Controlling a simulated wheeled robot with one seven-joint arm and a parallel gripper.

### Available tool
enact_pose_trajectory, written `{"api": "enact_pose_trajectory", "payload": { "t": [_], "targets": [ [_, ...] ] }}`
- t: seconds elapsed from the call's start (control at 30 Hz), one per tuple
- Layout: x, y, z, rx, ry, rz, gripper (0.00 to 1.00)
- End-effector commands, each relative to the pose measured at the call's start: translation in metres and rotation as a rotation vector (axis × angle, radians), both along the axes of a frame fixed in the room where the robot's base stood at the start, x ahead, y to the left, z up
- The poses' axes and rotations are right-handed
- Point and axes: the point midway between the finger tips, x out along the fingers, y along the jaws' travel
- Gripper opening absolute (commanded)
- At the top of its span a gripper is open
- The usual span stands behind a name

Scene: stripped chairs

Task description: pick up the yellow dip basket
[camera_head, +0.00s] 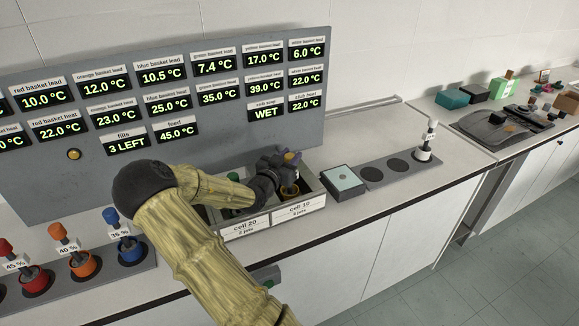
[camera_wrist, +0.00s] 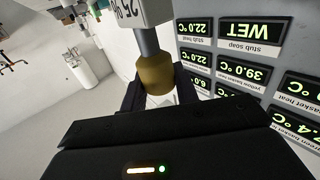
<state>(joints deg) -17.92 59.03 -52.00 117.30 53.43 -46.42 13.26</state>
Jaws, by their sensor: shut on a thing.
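The yellow dip basket shows in the wrist view as a yellow handle (camera_wrist: 156,76) on a grey stem with a white tag. My gripper's dark fingers (camera_wrist: 158,95) close on either side of this handle. In the head view my gripper (camera_head: 281,168) is over the cell 10 compartment of a grey two-cell bath (camera_head: 313,203). A bit of yellow (camera_head: 289,190) shows in that cell below the gripper. The gripper hides most of the basket there, so I cannot tell whether it touches the bottom.
A green piece (camera_head: 236,177) shows in cell 20. Orange (camera_head: 84,265) and blue (camera_head: 131,249) baskets stand on a left rack. A display panel (camera_head: 200,110) rises behind. A pale-topped box (camera_head: 343,180) and a white basket (camera_head: 425,150) are to the right.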

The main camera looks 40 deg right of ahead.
Motion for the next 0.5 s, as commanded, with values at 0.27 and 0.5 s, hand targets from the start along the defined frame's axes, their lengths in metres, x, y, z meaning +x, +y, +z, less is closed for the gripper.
{"api": "enact_pose_trajectory", "payload": {
  "t": [0.27,0.5],
  "targets": [
    [0.000,0.000,0.047,-0.001,-0.009,0.002,0.00],
    [0.000,0.000,0.083,0.000,-0.005,0.001,0.00]
  ]
}}
